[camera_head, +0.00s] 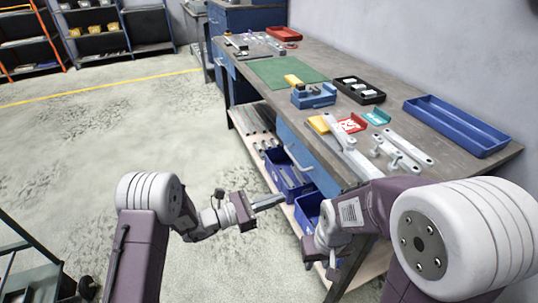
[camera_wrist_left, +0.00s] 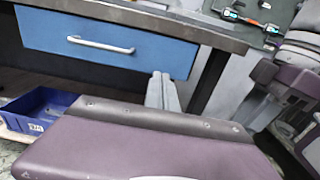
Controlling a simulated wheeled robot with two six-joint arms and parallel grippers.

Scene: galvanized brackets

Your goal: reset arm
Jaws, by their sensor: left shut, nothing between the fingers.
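My left gripper (camera_head: 268,201) is held out over the floor in front of the workbench, below the tabletop level. Its two fingers lie together and hold nothing; they also show closed in the left wrist view (camera_wrist_left: 162,92). My right gripper (camera_head: 331,268) hangs low beside the bench's near end, under my right wrist. It is small and partly hidden, so its opening cannot be made out.
The workbench (camera_head: 330,68) carries a blue tray (camera_head: 457,125), a black tray (camera_head: 358,90), a blue fixture (camera_head: 313,96) and grey brackets (camera_head: 400,150). Blue bins (camera_head: 288,174) stand on its lower shelf. A blue drawer (camera_wrist_left: 110,44) is closed. Open floor (camera_head: 130,130) lies left.

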